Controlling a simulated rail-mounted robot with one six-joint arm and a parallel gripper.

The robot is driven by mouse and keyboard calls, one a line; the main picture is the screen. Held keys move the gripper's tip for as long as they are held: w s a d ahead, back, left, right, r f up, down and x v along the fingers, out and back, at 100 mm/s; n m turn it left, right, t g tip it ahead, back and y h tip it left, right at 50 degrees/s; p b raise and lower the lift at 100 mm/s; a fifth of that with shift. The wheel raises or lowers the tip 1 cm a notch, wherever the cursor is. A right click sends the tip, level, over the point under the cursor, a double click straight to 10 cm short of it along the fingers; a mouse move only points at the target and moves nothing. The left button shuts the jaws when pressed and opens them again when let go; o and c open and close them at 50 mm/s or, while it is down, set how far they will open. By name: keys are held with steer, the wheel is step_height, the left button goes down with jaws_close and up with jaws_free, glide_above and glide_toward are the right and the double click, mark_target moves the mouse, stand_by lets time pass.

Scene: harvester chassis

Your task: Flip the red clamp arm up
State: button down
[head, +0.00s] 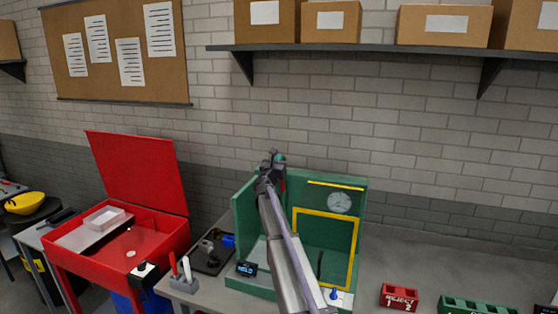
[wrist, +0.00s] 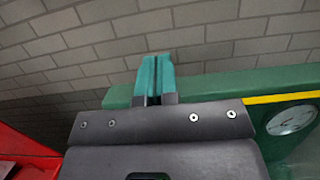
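My gripper (head: 279,158) is at the top of the green fixture (head: 243,203), near its back corner. In the wrist view, its teal fingertips (wrist: 156,76) are together, with only a thin dark line between them and nothing visible held. They reach above the fixture's green top edge (wrist: 230,85), against the brick wall. A small red piece (head: 283,181) shows just below and right of the gripper in the head view. It may be part of the red clamp arm, but my arm hides most of that area. No clamp arm shows in the wrist view.
The fixture carries a round dial (head: 340,203) and a yellow frame (head: 327,216). An open red box (head: 180,238) stands at left. A dark tray (head: 212,251) lies between them. A red reject block (head: 399,297) is at right. A shelf (head: 400,47) hangs above.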

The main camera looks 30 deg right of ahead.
steer(key=s+a+r+p, duration=0.5)
steer(key=s+a, duration=0.2)
steer(key=a, duration=0.1)
steer(key=shift+s+a, duration=0.3)
steer(key=shift+a, duration=0.05)
steer(key=shift+r, duration=0.1)
